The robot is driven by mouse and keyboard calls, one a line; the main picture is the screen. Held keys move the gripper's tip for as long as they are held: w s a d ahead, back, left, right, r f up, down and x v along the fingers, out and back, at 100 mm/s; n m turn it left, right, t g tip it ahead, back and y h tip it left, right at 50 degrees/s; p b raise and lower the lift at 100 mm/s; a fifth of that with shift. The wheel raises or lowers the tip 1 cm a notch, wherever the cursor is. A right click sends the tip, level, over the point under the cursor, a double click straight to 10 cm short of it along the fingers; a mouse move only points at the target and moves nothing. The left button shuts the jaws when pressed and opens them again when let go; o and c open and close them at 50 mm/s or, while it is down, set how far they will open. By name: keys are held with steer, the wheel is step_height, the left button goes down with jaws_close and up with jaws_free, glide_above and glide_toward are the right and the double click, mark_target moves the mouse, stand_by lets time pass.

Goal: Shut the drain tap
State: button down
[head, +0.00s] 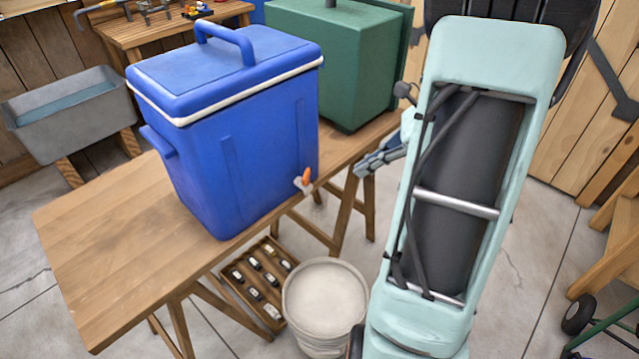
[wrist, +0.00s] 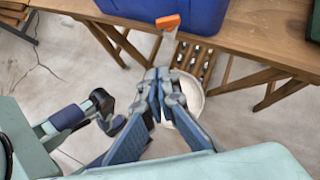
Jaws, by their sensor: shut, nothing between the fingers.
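The drain tap (head: 302,184) is a small pale spout with an orange lever (head: 307,174), low on the right side of the blue cooler (head: 250,140). In the head view the lever points up. In the wrist view the orange lever (wrist: 168,21) shows at the cooler's lower edge, above the pale spout. My gripper (head: 359,170) is to the right of the tap, apart from it. In the wrist view my gripper (wrist: 164,73) has its fingers together and empty, pointing toward the tap. I cannot tell whether any water runs.
The cooler stands on a wooden trestle table (head: 100,240), beside a green container (head: 345,70). A pale bucket (head: 325,290) and a wooden crate (head: 240,272) of small items stand below. A grey trough (head: 70,125) is at left. Floor shows between gripper and table.

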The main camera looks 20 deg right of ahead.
mark_target(306, 181)
steer(key=shift+m+t, duration=0.4)
steer(key=w+a+f, duration=0.2)
steer(key=w+a+f+b, duration=0.1)
steer(key=w+a+f, duration=0.1)
steer(key=a, duration=0.1)
steer(key=w+a+f+b, duration=0.1)
steer(key=w+a+f, duration=0.1)
steer(key=w, duration=0.1)
steer(key=shift+a+f, duration=0.1)
steer(key=shift+a, duration=0.15)
steer(key=shift+w+a+m+t, duration=0.15)
steer(key=shift+a+m+t, duration=0.35)
steer(key=shift+m, duration=0.3)
steer(key=shift+a+m+t+h, duration=0.3)
steer(key=shift+m+t+h, duration=0.1)
steer(key=shift+m+h, duration=0.35)
steer(key=shift+a, duration=0.1)
